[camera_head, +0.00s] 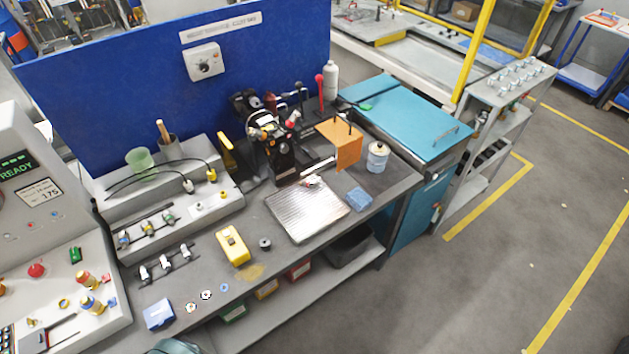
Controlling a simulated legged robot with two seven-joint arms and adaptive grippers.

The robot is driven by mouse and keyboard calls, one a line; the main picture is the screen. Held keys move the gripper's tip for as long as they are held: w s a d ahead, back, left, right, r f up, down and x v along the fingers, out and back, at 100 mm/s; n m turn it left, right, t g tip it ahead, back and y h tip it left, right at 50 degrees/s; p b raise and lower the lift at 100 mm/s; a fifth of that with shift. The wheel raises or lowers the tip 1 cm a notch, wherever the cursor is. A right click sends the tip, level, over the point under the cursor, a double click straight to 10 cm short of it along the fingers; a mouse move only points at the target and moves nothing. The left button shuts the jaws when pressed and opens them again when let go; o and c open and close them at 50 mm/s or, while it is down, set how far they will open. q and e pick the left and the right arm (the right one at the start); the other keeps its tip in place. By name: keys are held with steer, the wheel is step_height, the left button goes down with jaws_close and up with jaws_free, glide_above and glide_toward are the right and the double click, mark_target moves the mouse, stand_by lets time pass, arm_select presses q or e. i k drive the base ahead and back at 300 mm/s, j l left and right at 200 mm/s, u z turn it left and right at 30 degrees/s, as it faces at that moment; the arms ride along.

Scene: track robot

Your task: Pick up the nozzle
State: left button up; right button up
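No single part is clearly recognisable as the nozzle at this size. Several small silver fittings (165,262) sit in a row on a dark rack at the left of the bench. More small fittings (168,217) with green and blue parts sit on the grey stepped block behind them. A small white and red piece (313,181) lies at the back edge of the ribbed metal tray (300,222). Neither of my grippers is in view.
The dark workbench (385,193) carries a yellow device (233,245), a black ring (265,243), a blue cloth (359,199), a white canister (377,158) and an orange plate (340,146). A black fixture (280,152) stands behind the tray.

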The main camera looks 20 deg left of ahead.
mark_target(312, 183)
steer(key=i+l+u, duration=0.2)
steer(key=u, duration=0.3)
steer(key=i+l+u, duration=0.15)
steer(key=u, duration=0.3)
steer(key=l, duration=0.1)
